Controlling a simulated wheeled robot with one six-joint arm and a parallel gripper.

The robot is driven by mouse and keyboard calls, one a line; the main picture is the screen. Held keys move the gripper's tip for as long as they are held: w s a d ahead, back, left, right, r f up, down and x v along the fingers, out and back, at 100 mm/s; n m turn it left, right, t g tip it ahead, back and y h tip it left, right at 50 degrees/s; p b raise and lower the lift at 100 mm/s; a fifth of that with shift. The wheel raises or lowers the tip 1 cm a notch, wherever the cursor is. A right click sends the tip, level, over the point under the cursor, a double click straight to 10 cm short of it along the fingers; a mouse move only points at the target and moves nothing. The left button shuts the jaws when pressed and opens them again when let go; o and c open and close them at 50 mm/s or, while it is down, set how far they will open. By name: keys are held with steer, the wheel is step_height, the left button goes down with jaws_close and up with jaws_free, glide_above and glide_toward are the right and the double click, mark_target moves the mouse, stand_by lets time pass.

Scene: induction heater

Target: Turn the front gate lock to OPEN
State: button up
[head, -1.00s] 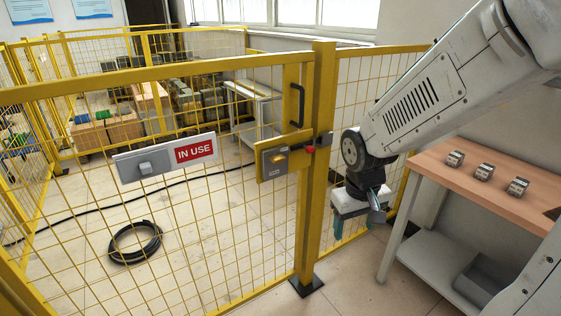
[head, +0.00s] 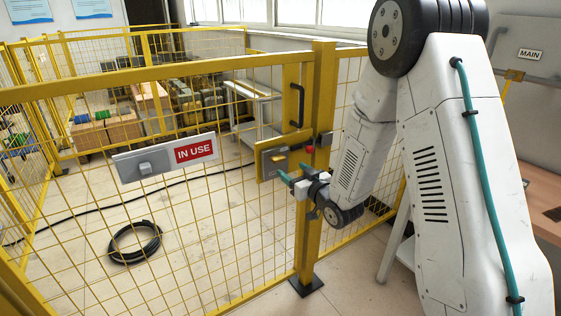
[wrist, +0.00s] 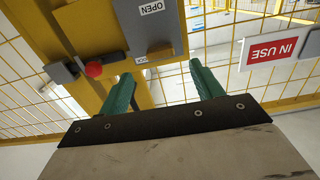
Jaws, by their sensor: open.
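The gate lock (head: 270,161) is a grey box on a yellow plate of the front gate. In the wrist view the lock (wrist: 148,32) shows a white OPEN label, upside down, and a second small label, partly readable, near its lower edge. A yellow piece shows on the lock in the head view. My gripper (head: 295,172) is just in front of the lock and slightly below it, with teal fingers apart. In the wrist view my gripper (wrist: 160,72) is open and empty, its fingertips near the lock's lower edge. I cannot tell whether they touch it.
A red button (wrist: 94,70) sits beside the lock, close to the left finger in the wrist view. An IN USE sign (head: 195,150) hangs on the yellow mesh left of the lock. A black handle (head: 297,105) is above. A wooden-topped bench (head: 543,195) stands at right.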

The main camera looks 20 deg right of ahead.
mark_target(280, 160)
steer(key=x, duration=0.7)
steer(key=shift+w+a+r, duration=0.1)
steer(key=shift+w+r, duration=0.15)
steer(key=shift+w, duration=0.15)
steer(key=c, duration=1.4)
steer(key=shift+a, duration=0.1)
